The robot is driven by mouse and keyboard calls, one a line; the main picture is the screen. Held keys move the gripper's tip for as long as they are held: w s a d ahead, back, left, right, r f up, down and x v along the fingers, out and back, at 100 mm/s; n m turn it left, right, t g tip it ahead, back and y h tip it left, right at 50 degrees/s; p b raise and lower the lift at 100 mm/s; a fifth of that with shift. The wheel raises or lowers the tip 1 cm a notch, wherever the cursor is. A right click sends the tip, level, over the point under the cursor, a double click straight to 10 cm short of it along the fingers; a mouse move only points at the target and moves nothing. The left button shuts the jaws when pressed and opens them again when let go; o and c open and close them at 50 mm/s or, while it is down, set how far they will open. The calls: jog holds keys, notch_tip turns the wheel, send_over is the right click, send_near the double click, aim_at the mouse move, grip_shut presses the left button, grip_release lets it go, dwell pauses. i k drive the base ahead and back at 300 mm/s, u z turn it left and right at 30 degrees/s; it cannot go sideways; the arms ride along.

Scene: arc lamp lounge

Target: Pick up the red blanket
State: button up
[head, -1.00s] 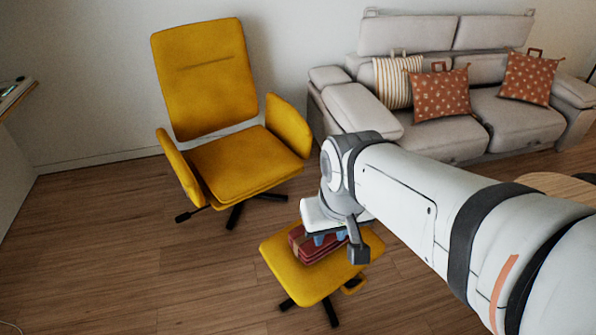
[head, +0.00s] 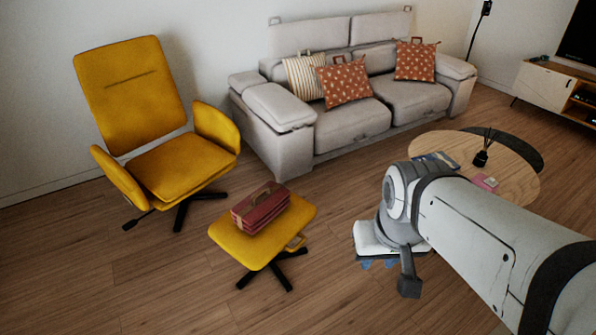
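The red blanket (head: 260,209) is a folded dark red bundle with a tan band or handle on top. It lies on the yellow footstool (head: 298,214) in the head view. My gripper (head: 378,263) is to the right of the footstool in the picture, apart from the blanket, and points down with the floor behind it. Its two blue fingertips show with a gap between them, and nothing is seen between them.
A yellow armchair (head: 181,168) stands behind the footstool on the left. A grey sofa (head: 350,124) with several cushions stands at the back. A round wooden table (head: 515,170) with small items is at the right. Wood floor (head: 100,270) is clear at the front left.

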aim_at(260, 207)
jog(key=u, duration=0.7)
jog(key=i, duration=1.9)
jog(key=z, duration=0.85)
